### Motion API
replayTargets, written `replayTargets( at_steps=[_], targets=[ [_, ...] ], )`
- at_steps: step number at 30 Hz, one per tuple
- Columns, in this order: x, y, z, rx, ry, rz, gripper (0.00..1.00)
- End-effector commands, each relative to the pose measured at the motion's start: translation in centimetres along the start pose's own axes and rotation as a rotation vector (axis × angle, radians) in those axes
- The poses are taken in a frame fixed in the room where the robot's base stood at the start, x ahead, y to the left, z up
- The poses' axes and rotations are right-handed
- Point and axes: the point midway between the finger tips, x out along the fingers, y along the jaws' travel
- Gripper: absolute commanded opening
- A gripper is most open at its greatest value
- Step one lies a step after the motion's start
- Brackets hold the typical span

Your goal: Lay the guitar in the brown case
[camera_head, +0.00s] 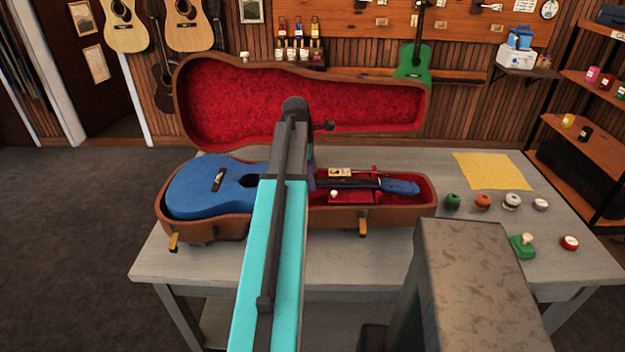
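The blue guitar (205,190) lies face up in the lower shell of the open brown case (290,224). Its body is in the wide left end, and its dark neck runs right to the blue headstock (400,187) in the narrow end. I cannot tell whether it rests fully on the red lining. The case lid (300,98) stands open behind it. My arm crosses in front of the guitar's middle and hides where body and neck meet. My gripper is hidden behind my arm, so its fingers and any hold on the guitar do not show.
The case stands on a grey table (400,268). To its right are a yellow cloth (492,170), several small round items and a green-based stamp (522,245). Small items lie in the case near the neck. Shelves (580,150) stand at the right; guitars hang behind.

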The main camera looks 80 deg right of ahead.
Motion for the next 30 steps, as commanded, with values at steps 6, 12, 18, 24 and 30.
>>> replayTargets(
  at_steps=[6,12,18,24,30],
  targets=[
    [-2.5,0.1,0.0,0.000,0.000,0.002,0.56],
    [-4.9,0.1,0.0,0.000,0.000,0.002,0.56],
    [-7.3,0.1,-0.1,-0.001,0.000,0.003,0.56],
    [-9.6,0.1,-0.1,-0.001,0.001,0.002,0.56],
    [-11.0,0.1,0.0,0.000,0.000,0.002,0.56]
  ],
)
